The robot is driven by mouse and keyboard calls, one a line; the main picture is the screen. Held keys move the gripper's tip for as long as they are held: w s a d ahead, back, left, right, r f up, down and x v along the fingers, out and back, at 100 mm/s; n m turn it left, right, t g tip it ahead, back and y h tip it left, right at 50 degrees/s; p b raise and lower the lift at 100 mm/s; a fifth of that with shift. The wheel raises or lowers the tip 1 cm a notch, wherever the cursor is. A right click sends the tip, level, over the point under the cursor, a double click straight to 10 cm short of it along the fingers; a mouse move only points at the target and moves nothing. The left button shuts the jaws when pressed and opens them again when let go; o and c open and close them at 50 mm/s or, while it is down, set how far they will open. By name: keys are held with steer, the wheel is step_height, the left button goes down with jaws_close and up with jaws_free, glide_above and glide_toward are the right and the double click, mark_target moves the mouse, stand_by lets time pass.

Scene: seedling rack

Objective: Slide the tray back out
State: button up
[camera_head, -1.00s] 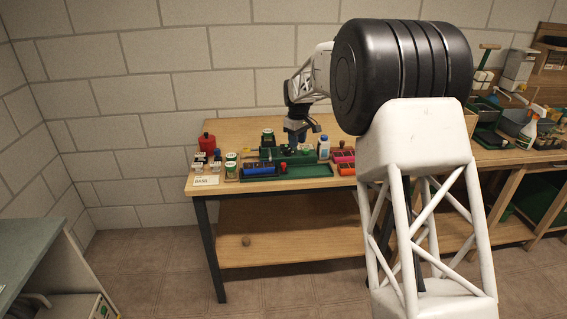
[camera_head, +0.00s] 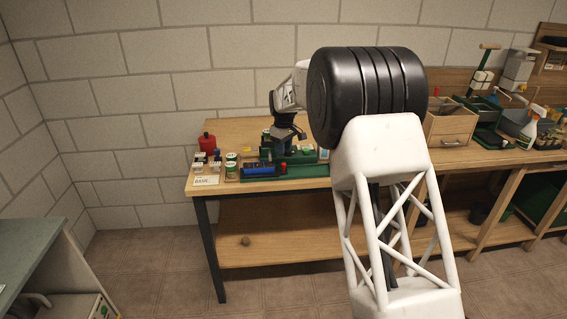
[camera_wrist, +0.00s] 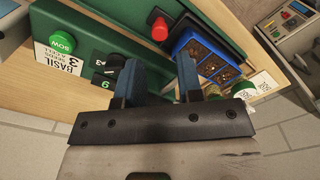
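The blue tray (camera_head: 262,171) with dark soil cells lies at the front left of the green rack base (camera_head: 310,171). In the wrist view the blue tray (camera_wrist: 183,41) lies to the right of the red knob (camera_wrist: 160,28), on the green base (camera_wrist: 100,32). My gripper (camera_wrist: 158,72) has its two blue fingers apart, with green surface showing between them. It is over the green base, beside the tray. A dark round part is by the left finger; whether anything is touched cannot be told. In the head view my gripper (camera_head: 285,148) is low over the rack, its tips hidden.
Small pots (camera_head: 231,164) and a red bottle (camera_head: 207,143) stand at the table's left end. A wooden drawer box (camera_head: 450,130) stands to the right.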

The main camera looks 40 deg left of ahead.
steer(key=shift+f, duration=3.4)
jaws_close()
